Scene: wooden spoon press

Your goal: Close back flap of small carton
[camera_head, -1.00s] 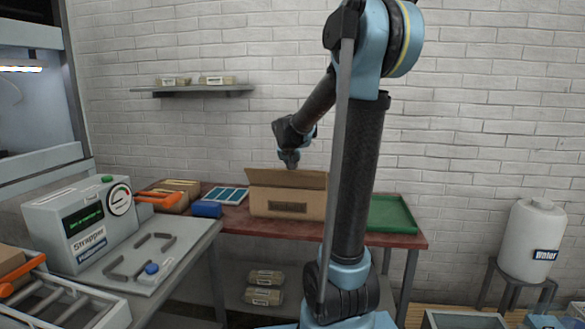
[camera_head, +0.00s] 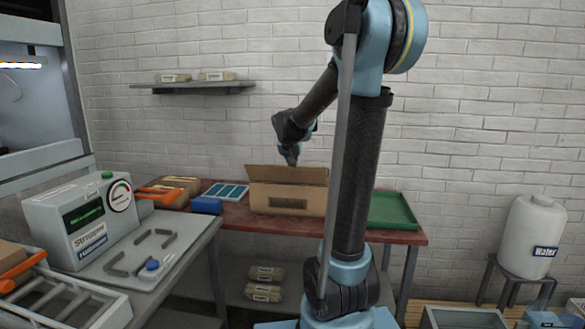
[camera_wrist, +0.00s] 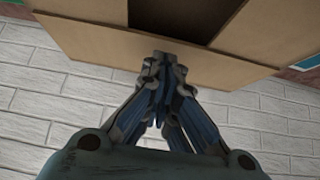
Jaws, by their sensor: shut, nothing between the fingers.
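The small carton (camera_head: 286,203) is a brown cardboard box with a dark label on its front, on the red-topped table. Its back flap (camera_head: 288,174) stands raised along the far side. My gripper (camera_head: 292,161) points down just at or behind the top edge of this flap. In the wrist view the shut, empty fingers (camera_wrist: 161,58) overlap the wide flap panel (camera_wrist: 220,70). Side flaps (camera_wrist: 90,9) and the dark opening (camera_wrist: 180,16) show beyond it. I cannot tell whether the fingertips touch the flap.
A green tray (camera_head: 391,211) lies right of the carton. A blue box (camera_head: 206,206) and a blue-and-white sheet (camera_head: 226,191) lie to its left. The white brick wall (camera_head: 200,130) stands close behind the table.

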